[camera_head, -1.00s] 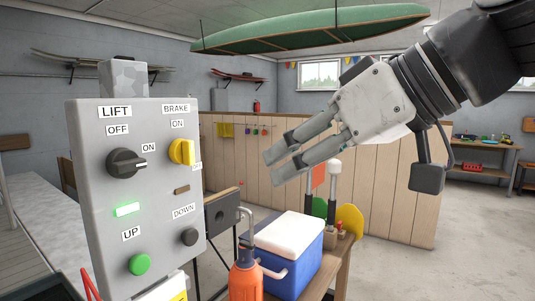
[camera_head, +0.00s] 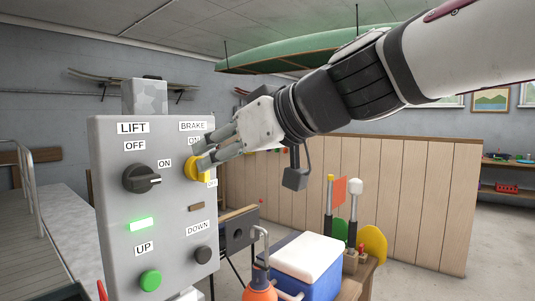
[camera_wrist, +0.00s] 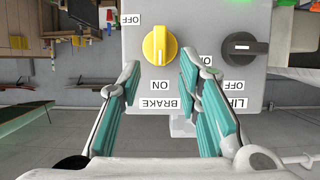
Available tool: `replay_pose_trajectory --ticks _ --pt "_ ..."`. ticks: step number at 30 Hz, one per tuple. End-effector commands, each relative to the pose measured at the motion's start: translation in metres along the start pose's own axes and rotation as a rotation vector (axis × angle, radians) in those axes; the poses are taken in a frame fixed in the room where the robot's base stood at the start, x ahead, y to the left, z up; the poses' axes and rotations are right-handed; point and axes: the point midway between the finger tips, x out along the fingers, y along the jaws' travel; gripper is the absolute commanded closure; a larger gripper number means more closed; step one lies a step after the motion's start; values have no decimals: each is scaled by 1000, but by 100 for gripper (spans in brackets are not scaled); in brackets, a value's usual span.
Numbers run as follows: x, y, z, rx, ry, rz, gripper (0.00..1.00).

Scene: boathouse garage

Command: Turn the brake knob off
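The yellow brake knob (camera_head: 194,169) is on the right side of the grey control panel (camera_head: 172,225), below the BRAKE label. In the wrist view, which shows the panel upside down, the brake knob (camera_wrist: 160,45) has its grip bar in line with the ON label; an OFF label lies to one side. My gripper (camera_head: 202,152) is at the panel's upper right, in front of the knob and partly covering it and the ON label. In the wrist view my gripper (camera_wrist: 158,75) is open, its teal-padded fingers apart, with the knob just beyond the tips, roughly between them. Contact is not visible.
The black lift knob (camera_head: 142,179) is left of the brake knob. A lit green indicator (camera_head: 140,224), green UP button (camera_head: 150,280) and dark DOWN button (camera_head: 203,255) are lower. A blue cooler (camera_head: 309,262) and orange jug (camera_head: 260,291) stand below my arm.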

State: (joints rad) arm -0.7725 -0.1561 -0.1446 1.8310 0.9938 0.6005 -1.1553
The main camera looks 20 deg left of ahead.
Motion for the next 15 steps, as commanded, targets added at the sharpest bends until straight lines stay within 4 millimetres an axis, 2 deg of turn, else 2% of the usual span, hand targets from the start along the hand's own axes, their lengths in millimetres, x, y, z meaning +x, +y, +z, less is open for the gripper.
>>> replay_pose_trajectory --ticks 6,15 --pt "22 0 0 0 0 0 68" --pt "26 0 0 0 0 1 68"
